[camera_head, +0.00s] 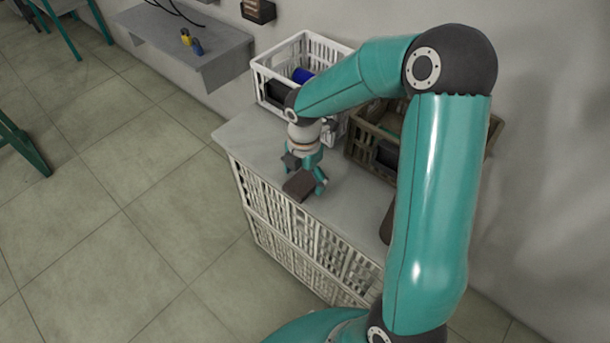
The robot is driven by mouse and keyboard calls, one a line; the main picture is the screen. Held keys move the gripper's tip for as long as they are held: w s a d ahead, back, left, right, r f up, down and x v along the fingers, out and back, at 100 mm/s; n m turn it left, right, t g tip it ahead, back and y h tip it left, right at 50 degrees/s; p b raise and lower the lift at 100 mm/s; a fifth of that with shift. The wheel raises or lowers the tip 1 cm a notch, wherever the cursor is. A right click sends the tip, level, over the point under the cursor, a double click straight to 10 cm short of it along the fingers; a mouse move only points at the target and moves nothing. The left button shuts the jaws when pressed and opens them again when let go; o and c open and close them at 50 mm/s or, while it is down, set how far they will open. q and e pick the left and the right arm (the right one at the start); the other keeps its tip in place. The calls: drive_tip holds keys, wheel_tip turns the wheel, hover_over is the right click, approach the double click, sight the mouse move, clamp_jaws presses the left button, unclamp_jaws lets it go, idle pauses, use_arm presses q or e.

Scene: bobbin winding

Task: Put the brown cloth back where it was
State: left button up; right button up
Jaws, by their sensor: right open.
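A small dark brown block-like piece, which looks like the folded brown cloth (298,187), is at the front edge of the grey top of the white cabinet. My right gripper (307,178) is directly over it, pointing down, with its teal fingers open around or beside it. I cannot tell whether the fingers touch it, or whether it lies flat on the top. Another brown piece (387,225) shows at the right, mostly hidden behind my right arm. My left gripper is out of view.
A white crate (290,48) with dark and blue items stands at the back left of the cabinet top (250,135). A brown crate (366,156) stands to its right, partly behind my arm.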

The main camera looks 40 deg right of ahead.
sight(304, 179)
wheel_tip(304, 179, up, 12)
drive_tip(key=p, duration=0.2)
drive_tip(key=a+f, duration=0.1)
drive_tip(key=f, duration=0.1)
drive_tip(key=a+f+m, duration=0.1)
drive_tip(key=f, duration=0.1)
drive_tip(key=w+a+f+m+y, duration=0.1)
drive_tip(key=a+f, duration=0.1)
drive_tip(key=shift+w+a, duration=0.1)
drive_tip(key=s+a+f+m+y, duration=0.1)
drive_tip(key=s+a+f+m, duration=0.5)
drive_tip(key=a+f+m, duration=0.3)
drive_tip(key=s+a+f+m+y, duration=0.2)
drive_tip(key=s+a+f+m, duration=0.3)
drive_tip(key=a+f+m, duration=0.4)
wheel_tip(304, 179, down, 6)
drive_tip(key=shift+s+m+t, duration=0.3)
drive_tip(key=shift+s+m, duration=0.05)
drive_tip(key=shift+m, duration=0.25)
wheel_tip(304, 179, up, 6)
drive_tip(key=p, duration=0.5)
drive_tip(key=shift+f, duration=0.25)
